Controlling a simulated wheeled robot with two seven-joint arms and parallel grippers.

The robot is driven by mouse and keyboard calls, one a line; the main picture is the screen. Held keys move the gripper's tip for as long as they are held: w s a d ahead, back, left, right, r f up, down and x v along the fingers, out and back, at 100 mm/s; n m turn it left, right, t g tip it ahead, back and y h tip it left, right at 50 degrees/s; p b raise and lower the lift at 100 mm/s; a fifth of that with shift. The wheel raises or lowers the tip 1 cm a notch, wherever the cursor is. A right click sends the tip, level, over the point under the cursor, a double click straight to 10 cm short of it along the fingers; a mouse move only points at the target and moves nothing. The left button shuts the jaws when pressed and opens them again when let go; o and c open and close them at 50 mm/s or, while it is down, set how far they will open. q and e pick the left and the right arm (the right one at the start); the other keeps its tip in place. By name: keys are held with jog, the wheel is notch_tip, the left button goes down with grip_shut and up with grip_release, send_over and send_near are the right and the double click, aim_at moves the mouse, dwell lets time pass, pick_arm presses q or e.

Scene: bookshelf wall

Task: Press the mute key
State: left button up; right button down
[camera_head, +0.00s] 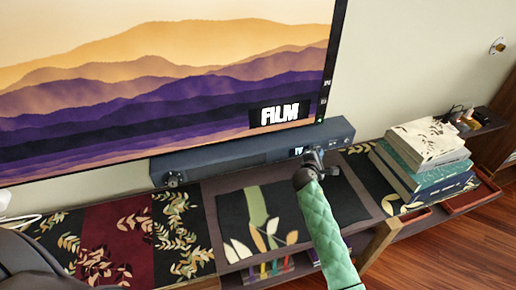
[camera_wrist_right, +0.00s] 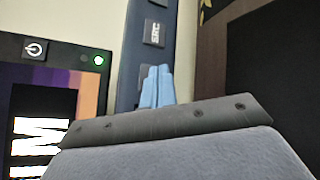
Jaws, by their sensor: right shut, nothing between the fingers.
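The dark blue-grey soundbar (camera_head: 225,158) lies below the television on the console, with a lit "TV" display and small keys (camera_head: 333,144) near its right end. In the right wrist view the soundbar (camera_wrist_right: 131,65) shows a key marked SRC (camera_wrist_right: 154,33). Another key is partly hidden behind my fingers. I cannot read a mute mark on any key. My right gripper (camera_head: 314,156) is shut and empty, its fingertips (camera_wrist_right: 157,70) in front of the soundbar near its right end. I cannot tell whether they touch it. My left gripper is not in view.
The television (camera_head: 160,80) shows "FILM"; a power key (camera_wrist_right: 35,48) and green light (camera_wrist_right: 98,60) sit on its edge. Stacked books (camera_head: 425,160) stand right of the soundbar. The console (camera_head: 350,180) has patterned panels. A knob (camera_head: 172,179) is at the soundbar's left end.

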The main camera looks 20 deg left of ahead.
jog(key=s+d+p, duration=0.3)
jog(key=s, duration=0.2)
jog(key=shift+d, duration=0.25)
dwell(0.4)
dwell(0.9)
